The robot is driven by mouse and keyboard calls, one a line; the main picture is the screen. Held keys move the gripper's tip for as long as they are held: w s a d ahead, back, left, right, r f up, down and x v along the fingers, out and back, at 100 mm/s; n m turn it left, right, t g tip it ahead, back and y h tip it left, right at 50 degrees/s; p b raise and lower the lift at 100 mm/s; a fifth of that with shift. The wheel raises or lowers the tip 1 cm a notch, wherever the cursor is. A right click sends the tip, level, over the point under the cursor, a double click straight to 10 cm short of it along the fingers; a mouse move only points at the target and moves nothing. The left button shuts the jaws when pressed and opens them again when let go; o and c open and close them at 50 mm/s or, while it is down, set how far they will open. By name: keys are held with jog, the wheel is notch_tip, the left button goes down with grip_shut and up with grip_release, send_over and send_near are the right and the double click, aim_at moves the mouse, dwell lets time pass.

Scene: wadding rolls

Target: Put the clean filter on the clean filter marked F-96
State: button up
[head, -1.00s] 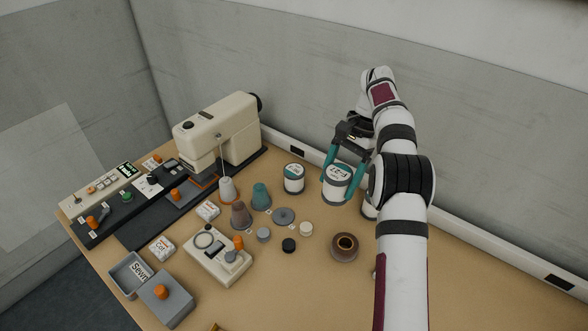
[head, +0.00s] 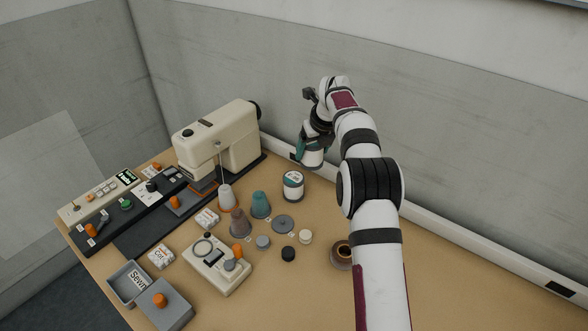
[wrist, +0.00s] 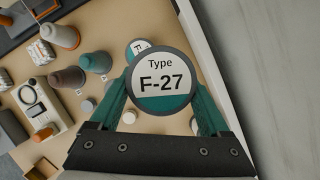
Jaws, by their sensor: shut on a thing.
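My gripper (head: 308,146) is shut on a white canister with dark rims and a teal band. In the wrist view its round top (wrist: 163,80) reads "Type F-27", with the teal fingers (wrist: 160,108) on either side. In the head view this held canister (head: 313,157) is raised near the back wall. A similar canister (head: 293,188) stands upright on the table in front of it, to its left. In the wrist view that one's label (wrist: 138,46) is partly covered by the held canister, so its number cannot be read. No F-96 marking is legible.
A sewing machine (head: 217,140) stands at the back left. Thread cones (head: 261,204), small discs (head: 283,223), a brown ring (head: 341,256) and a beige device (head: 218,264) lie around the middle. Grey boxes (head: 165,306) stand at the front left. The right side of the table is mostly clear.

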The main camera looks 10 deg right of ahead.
jog(key=w+a+f, duration=0.1)
jog(key=a+f, duration=0.1)
jog(key=a, duration=0.1)
jog(key=w+a+f, duration=0.1)
jog(key=shift+w+a+f, duration=0.15)
jog(key=shift+w+a, duration=0.1)
jog(key=shift+w, duration=0.05)
jog(key=shift+f, duration=2)
jog(key=o, duration=1.3)
jog(key=shift+f, duration=0.1)
jog(key=shift+o, duration=0.2)
